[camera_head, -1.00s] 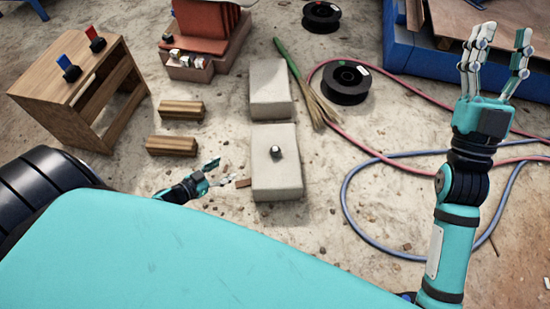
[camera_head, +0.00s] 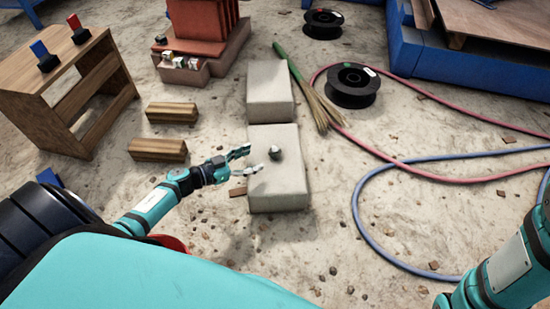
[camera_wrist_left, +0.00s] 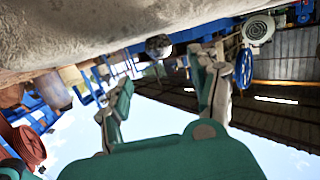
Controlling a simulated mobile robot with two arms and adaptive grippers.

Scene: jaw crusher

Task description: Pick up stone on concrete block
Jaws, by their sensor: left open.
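A small dark grey stone (camera_head: 276,153) lies on top of the nearer pale concrete block (camera_head: 287,185). My left gripper (camera_head: 252,161) comes in from the left over this block's left edge. Its fingers are open and empty, with the tips just short of the stone. In the left wrist view the stone (camera_wrist_left: 158,46) shows ahead, roughly between the two spread fingers of the left gripper (camera_wrist_left: 160,78), beneath the block's surface (camera_wrist_left: 110,28), which fills the top of that picture. My right arm shows at the lower right of the head view, its gripper out of frame.
A second concrete block (camera_head: 270,88) lies behind the first, with a straw broom (camera_head: 318,105) beside it. Wooden blocks (camera_head: 158,149) and a wooden stand (camera_head: 75,90) are at left. A black spool (camera_head: 352,85) and red and blue hoses (camera_head: 365,210) lie at right.

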